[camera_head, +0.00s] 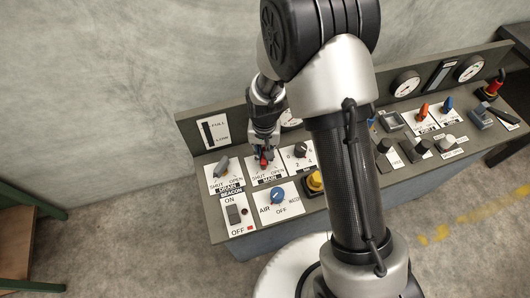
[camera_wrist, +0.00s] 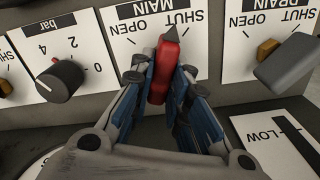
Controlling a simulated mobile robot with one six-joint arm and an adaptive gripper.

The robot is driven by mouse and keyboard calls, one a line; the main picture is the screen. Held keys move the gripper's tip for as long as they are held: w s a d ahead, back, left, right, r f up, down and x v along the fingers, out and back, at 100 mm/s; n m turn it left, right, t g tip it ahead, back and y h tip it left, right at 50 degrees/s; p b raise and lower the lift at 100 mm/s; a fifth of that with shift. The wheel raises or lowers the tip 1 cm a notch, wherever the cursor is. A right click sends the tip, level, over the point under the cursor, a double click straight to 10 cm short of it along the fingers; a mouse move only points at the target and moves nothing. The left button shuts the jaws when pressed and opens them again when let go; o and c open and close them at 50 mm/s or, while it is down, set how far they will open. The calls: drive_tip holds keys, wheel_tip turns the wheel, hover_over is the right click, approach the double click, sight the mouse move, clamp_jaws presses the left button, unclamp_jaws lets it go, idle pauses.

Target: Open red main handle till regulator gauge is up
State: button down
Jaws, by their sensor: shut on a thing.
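The red main handle (camera_head: 265,161) sits on the white MAIN plate (camera_wrist: 205,45), marked SHUT and OPEN. In the wrist view the plate is upside down and the red handle (camera_wrist: 162,70) stands between my fingers. Its dark tip points up and slightly right, nearer the word SHUT than OPEN. My gripper (camera_wrist: 163,85) is shut on the handle, one blue-lined finger on each side. In the head view my gripper (camera_head: 264,152) reaches down to it. A round gauge (camera_head: 290,120) behind the handle is partly hidden by my arm; its needle cannot be read.
The grey DRAIN handle (camera_head: 222,167) is left of the MAIN plate. The black bar knob (camera_head: 300,151) is to its right. The blue AIR knob (camera_head: 278,195), a yellow knob (camera_head: 315,182) and the beacon switch (camera_head: 233,214) are in front. My arm covers the panel's middle.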

drive_tip(key=n, duration=0.3)
drive_tip(key=shift+a+n, duration=0.15)
drive_tip(key=shift+n, duration=0.25)
drive_tip(key=n, duration=0.3)
drive_tip(key=shift+a+n, duration=0.1)
drive_tip(key=shift+n, duration=0.2)
drive_tip(key=n, duration=0.6)
drive_tip(key=shift+s+a, duration=0.15)
drive_tip(key=c, duration=1.5)
unclamp_jaws()
drive_tip(key=shift+c, duration=0.2)
wheel_tip(320, 180, up, 12)
